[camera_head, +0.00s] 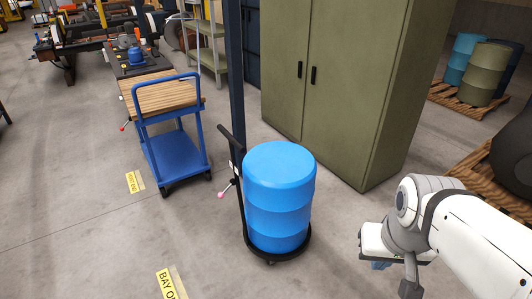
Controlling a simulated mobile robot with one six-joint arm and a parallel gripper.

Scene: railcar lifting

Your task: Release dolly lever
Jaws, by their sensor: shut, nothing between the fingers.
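A black drum dolly (277,256) stands on the floor near the middle, with a bright blue drum (280,198) upright on its round base. Its tall black handle (231,142) rises on the drum's left side. A thin lever with a pink knob (221,194) sticks out to the left from the lower handle post and slants down. My gripper (380,265) is at the lower right, to the right of the drum and apart from it. It is small and partly hidden by my arm. It is shut and empty.
A dark post (236,70) and a green cabinet (335,70) stand close behind the drum. Drums on a pallet (469,99) are at the right. Floor at front left is clear.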

